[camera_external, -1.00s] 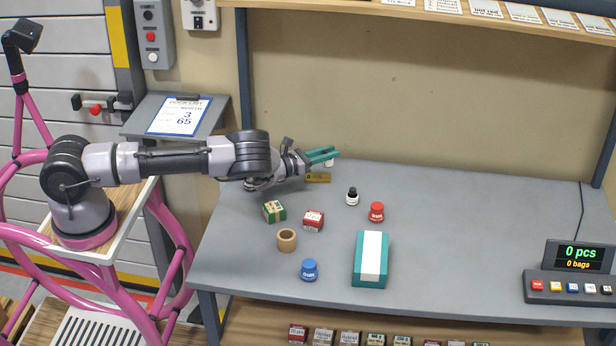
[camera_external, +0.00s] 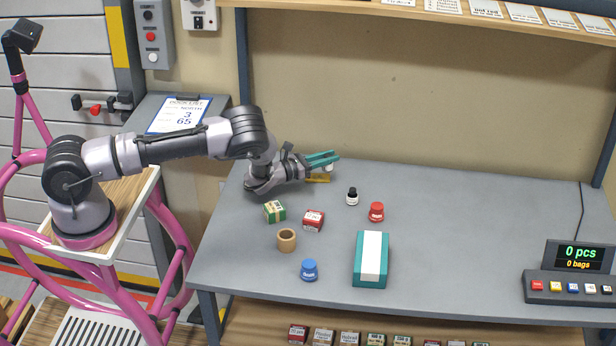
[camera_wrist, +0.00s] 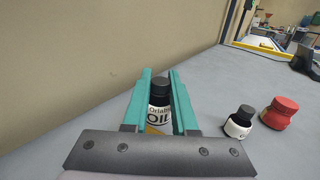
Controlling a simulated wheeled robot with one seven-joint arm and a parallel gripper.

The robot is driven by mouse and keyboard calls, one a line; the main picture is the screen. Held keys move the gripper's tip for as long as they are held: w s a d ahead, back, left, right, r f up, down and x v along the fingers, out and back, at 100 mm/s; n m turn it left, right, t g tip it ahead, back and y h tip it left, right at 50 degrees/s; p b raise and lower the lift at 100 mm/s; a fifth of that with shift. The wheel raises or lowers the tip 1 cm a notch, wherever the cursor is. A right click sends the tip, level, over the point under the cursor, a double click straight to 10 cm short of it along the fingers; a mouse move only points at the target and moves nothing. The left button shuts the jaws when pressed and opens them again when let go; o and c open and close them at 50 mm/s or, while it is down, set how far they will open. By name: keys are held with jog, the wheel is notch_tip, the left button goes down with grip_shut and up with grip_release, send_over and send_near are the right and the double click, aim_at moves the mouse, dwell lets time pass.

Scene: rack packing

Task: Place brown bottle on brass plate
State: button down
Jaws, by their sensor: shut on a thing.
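The brown bottle (camera_wrist: 160,103), dark with a black cap and a pale label reading "OIL", stands between the teal fingers of my gripper (camera_wrist: 160,92) in the wrist view. My gripper is shut on it. In the outside view my gripper (camera_external: 324,160) is low at the back of the bench, with a small pale part of the bottle (camera_external: 329,168) showing at the fingers. The brass plate (camera_external: 319,179) lies flat on the bench just in front of and below the fingers, partly covered by them. I cannot tell whether the bottle touches the bench.
A black-capped white-labelled bottle (camera_external: 352,197) and a red jar (camera_external: 376,211) stand to the right. A green box (camera_external: 275,211), red box (camera_external: 313,220), tape roll (camera_external: 286,240), blue jar (camera_external: 309,270) and teal-white box (camera_external: 358,262) stand nearer.

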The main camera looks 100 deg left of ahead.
notch_tip(320, 180, down, 3)
jog(key=shift+f, duration=0.15)
